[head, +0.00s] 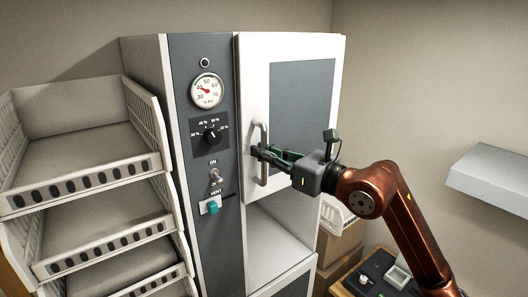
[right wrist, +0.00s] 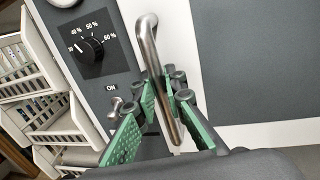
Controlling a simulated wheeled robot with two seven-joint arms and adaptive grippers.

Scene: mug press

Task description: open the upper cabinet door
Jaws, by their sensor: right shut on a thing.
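The upper cabinet door (head: 253,70) is white with a grey panel and looks shut, or nearly so, against the cabinet front. Its metal bar handle (head: 264,175) stands upright near the door's left edge. The handle also shows in the right wrist view (right wrist: 148,48). My right gripper (head: 264,152) reaches in from the right and is shut on the handle at about mid-height. In the right wrist view its green-padded fingers (right wrist: 165,95) lie on either side of the bar. My left gripper is not in view.
A grey control panel with a dial gauge (head: 207,91), a knob (head: 211,134) and switches is left of the door. An open compartment (head: 275,240) lies below it. White stacked bins (head: 85,180) stand at left. A grey shelf (head: 490,180) juts from the right wall.

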